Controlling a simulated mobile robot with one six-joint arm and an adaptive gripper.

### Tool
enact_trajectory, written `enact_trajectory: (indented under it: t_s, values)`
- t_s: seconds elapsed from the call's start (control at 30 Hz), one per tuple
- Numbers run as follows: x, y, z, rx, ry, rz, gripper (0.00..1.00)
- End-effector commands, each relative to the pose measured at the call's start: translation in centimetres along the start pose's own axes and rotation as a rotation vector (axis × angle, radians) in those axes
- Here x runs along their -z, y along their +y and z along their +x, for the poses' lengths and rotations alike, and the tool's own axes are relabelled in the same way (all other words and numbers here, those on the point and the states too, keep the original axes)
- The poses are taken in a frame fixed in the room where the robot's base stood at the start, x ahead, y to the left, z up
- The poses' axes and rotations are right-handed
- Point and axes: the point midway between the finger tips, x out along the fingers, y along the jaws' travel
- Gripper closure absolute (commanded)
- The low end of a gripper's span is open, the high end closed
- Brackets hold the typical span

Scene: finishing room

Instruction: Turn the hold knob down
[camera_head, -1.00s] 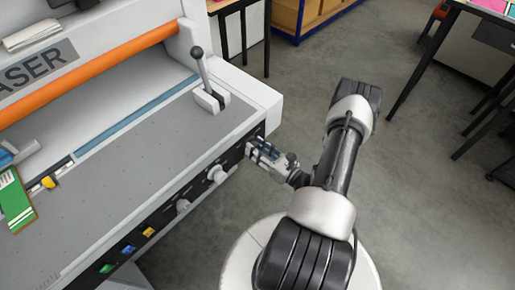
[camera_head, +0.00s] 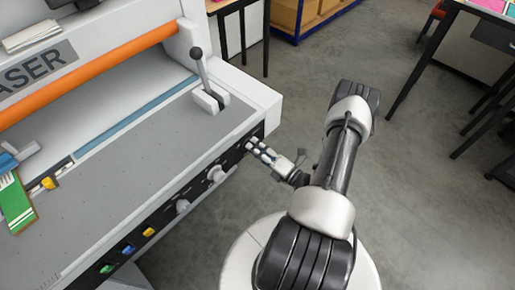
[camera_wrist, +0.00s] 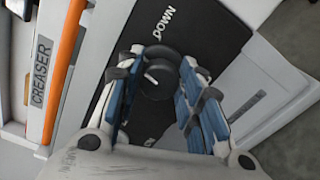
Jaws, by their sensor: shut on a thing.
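The hold knob (camera_wrist: 158,72) is a dark round knob with a short white mark, on the black front panel of the creaser in the wrist view. The word DOWN (camera_wrist: 164,22) is printed on the panel beyond it. The white mark does not point at that word. My gripper (camera_wrist: 166,66) has its blue-padded fingers on both sides of the knob and is shut on it. In the head view my gripper (camera_head: 256,148) reaches the right end of the front panel and hides the knob. Another label below the knob is mostly hidden.
The creaser's front panel carries two pale knobs (camera_head: 216,173) and several coloured buttons (camera_head: 149,232) left of my gripper. A lever (camera_head: 198,66) stands on the grey bed above. A green-and-white item (camera_head: 15,205) lies at the left. Open floor (camera_head: 430,200) is at the right.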

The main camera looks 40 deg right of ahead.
Motion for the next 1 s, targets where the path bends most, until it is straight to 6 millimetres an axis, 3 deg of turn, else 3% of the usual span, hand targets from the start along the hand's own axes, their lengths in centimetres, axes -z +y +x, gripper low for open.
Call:
enact_trajectory:
  t_s: [0.6, 1.0]
  values:
    - [0.11, -0.26, 0.0, 0.001, 0.001, 0.568, 0.9]
    - [0.16, -0.32, 0.0, 0.001, 0.0, 0.792, 0.9]
